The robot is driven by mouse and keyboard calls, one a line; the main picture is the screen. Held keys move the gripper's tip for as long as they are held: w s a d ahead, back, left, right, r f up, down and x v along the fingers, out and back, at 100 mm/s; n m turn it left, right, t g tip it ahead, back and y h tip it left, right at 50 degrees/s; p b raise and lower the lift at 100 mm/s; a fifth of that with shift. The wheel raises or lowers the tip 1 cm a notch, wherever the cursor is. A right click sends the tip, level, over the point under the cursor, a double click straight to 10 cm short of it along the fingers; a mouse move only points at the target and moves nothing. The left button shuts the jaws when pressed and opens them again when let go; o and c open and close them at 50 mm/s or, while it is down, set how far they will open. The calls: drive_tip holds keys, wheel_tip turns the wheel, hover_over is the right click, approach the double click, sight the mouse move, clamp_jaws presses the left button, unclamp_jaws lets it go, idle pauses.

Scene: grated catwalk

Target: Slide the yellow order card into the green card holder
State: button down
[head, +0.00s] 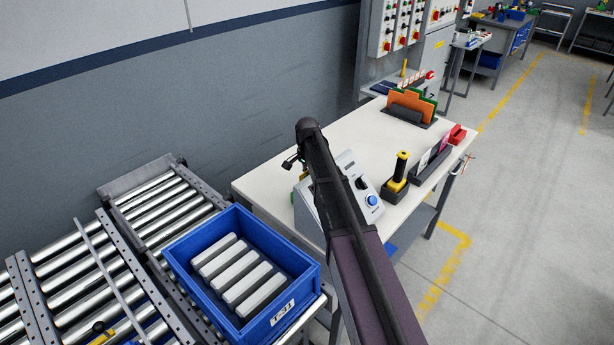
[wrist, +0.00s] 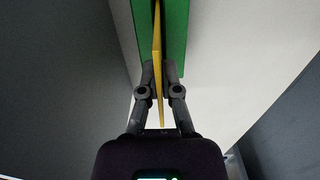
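The yellow order card (wrist: 158,48) is seen edge-on in the wrist view, as a thin strip between the fingers of my gripper (wrist: 158,72). The fingers are shut on it, one on each side. The green card holder (wrist: 175,38) shows as a green surface at the top of the wrist view, on both sides of the card. I cannot tell whether the card's far end is inside it. In the head view my gripper (head: 293,162) is small and dark over the left side of the worktable; my arm hides most of the holder area.
The white worktable (head: 350,135) carries a grey console (head: 349,168), a yellow-black handheld device (head: 398,175) and a rack of orange and green folders (head: 408,102). A blue bin (head: 297,309) with several grey bars stands by the roller conveyor (head: 150,200).

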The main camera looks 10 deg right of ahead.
drive_tip(key=shift+f+b, duration=0.45)
drive_tip(key=shift+f, duration=0.1)
drive_tip(key=c, duration=0.7)
unclamp_jaws()
drive_tip(key=o, duration=0.4)
drive_tip(key=shift+r, duration=0.1)
drive_tip(key=shift+w+r+p, duration=0.1)
drive_tip(key=shift+r+p, duration=3.85)
drive_tip(key=shift+p, duration=0.1)
